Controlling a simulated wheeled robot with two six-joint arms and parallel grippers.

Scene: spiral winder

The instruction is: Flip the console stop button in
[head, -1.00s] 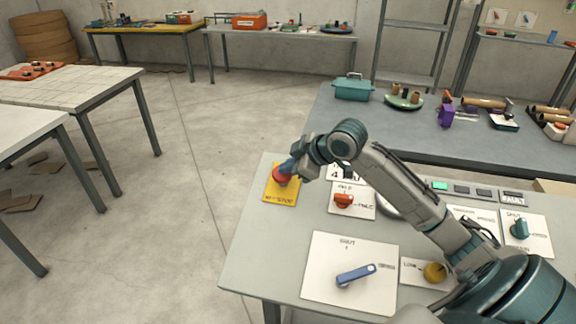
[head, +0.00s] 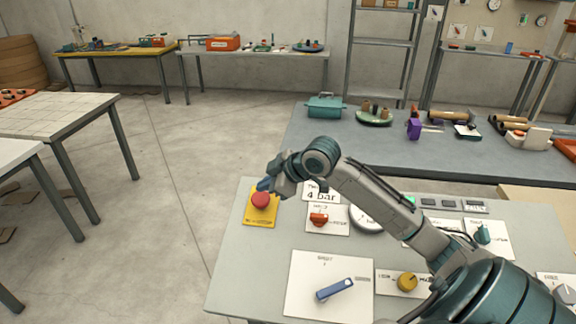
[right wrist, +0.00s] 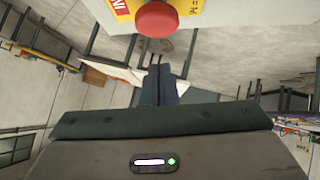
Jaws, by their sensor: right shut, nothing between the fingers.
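The stop button (head: 261,200) is a red mushroom head on a yellow plate (head: 259,221) at the console's far left corner. In the right wrist view the red button (right wrist: 157,20) shows at the top, in front of the fingertips. My right gripper (head: 265,184) is just above and behind the button in the head view, its blue fingers shut and empty. In the right wrist view the shut fingers (right wrist: 159,84) point towards the button's side, with a gap visible. My left gripper is not in view.
The grey console (head: 240,280) also bears a red knob (head: 319,219), a blue lever (head: 335,289), a yellow knob (head: 407,281) and a teal knob (head: 482,233). A dark bench (head: 310,150) with a teal box (head: 325,106) stands behind. Open floor lies left of the console.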

